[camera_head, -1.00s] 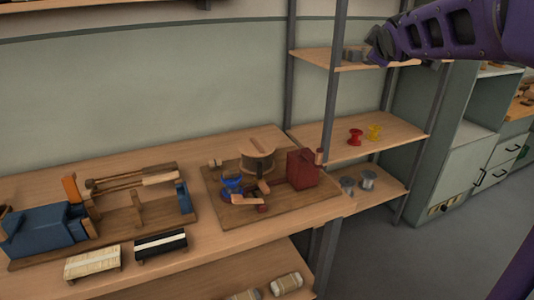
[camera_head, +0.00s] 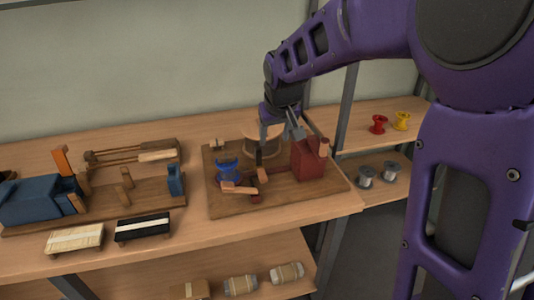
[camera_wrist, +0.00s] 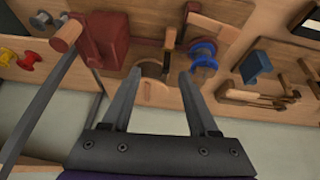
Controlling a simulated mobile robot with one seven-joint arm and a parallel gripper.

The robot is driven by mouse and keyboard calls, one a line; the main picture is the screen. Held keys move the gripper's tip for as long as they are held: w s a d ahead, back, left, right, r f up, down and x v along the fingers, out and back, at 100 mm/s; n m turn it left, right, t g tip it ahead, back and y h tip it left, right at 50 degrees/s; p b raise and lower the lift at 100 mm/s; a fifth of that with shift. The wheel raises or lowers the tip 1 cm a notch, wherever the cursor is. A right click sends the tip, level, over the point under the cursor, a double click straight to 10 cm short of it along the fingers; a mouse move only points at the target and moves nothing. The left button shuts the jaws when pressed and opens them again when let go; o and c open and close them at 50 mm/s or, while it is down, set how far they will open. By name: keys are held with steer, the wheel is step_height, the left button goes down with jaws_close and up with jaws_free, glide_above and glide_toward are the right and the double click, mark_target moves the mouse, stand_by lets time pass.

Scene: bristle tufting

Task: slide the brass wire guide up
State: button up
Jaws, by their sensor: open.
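The tufting fixture is a wooden board (camera_head: 225,207) on the bench. It carries a pale wooden drum (camera_head: 262,140), a red block (camera_head: 308,160) with a wooden knob, a blue spool (camera_head: 228,170), and small copper-brown pieces (camera_head: 240,189) around a dark post (camera_head: 259,157). I cannot tell for sure which small part is the brass wire guide. My gripper (camera_head: 283,132) is open and empty above the fixture, over the drum and left of the red block. In the wrist view, the drum (camera_wrist: 152,93) shows between the open fingers, with the blue spool (camera_wrist: 203,58) beyond the right finger.
A second board with a blue vise (camera_head: 35,200) and wooden posts stands at left. Two brushes (camera_head: 142,228) lie in front. The shelf at right holds red (camera_head: 378,124) and yellow (camera_head: 402,121) spools, with grey spools (camera_head: 366,176) below. A shelf post (camera_head: 346,110) stands close to my arm.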

steer(key=f, duration=0.1)
steer(key=g+b, duration=0.1)
steer(key=b, duration=0.2)
glide_toward(263, 176)
steer(key=x, duration=0.8)
steer(key=shift+w+f, duration=0.2)
steer(key=shift+f, duration=0.05)
steer(key=shift+c, duration=0.3)
jaws_close()
stand_by(0.4)
